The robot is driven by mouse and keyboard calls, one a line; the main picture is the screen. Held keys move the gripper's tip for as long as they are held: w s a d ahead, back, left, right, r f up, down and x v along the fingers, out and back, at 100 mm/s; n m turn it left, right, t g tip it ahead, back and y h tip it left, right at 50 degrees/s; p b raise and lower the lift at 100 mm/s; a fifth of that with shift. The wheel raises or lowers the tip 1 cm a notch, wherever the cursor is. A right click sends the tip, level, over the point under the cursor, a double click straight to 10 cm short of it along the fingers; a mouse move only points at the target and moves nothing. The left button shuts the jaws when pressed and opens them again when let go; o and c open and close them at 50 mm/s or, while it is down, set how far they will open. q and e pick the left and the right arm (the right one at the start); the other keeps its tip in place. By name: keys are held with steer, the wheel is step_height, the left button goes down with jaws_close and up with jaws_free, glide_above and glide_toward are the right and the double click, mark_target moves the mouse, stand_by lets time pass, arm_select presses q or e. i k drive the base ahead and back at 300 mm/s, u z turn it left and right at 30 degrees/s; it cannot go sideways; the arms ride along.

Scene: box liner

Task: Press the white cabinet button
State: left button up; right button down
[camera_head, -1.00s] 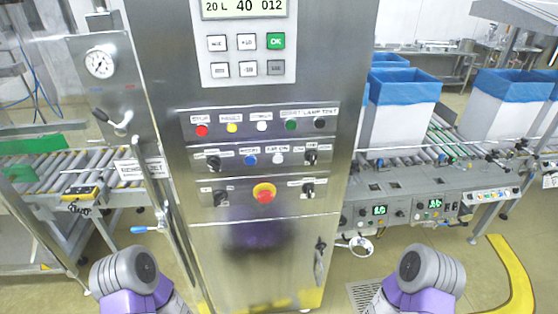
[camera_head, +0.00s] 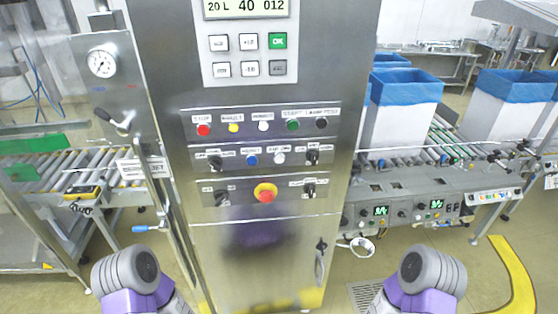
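The steel cabinet (camera_head: 205,262) stands upright in the middle of the head view. A white button (camera_head: 263,126) is in its upper button row, between a yellow button (camera_head: 233,128) and a green button (camera_head: 293,125). A second white button (camera_head: 279,158) is in the row below, right of a blue button (camera_head: 252,160). Nothing covers either white button. My grippers are both out of view. Only grey and purple links of my two arms show at the bottom, left and right, apart from the cabinet front.
A red stop knob (camera_head: 265,193) on a yellow base sits below the buttons, between black rotary switches. A keypad with a display (camera_head: 247,42) is above. A gauge panel (camera_head: 103,65) is at left. Roller conveyors flank the cabinet; blue-lined white boxes (camera_head: 403,110) stand at right.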

mark_target(278, 159)
steer(key=z, duration=0.25)
steer(key=k, duration=0.6)
steer(key=z, duration=0.6)
steer(key=k, duration=0.75)
steer(key=u, duration=0.3)
steer(key=i, duration=0.6)
steer(key=u, duration=0.65)
steer(key=i, duration=1)
steer(key=z, duration=0.5)
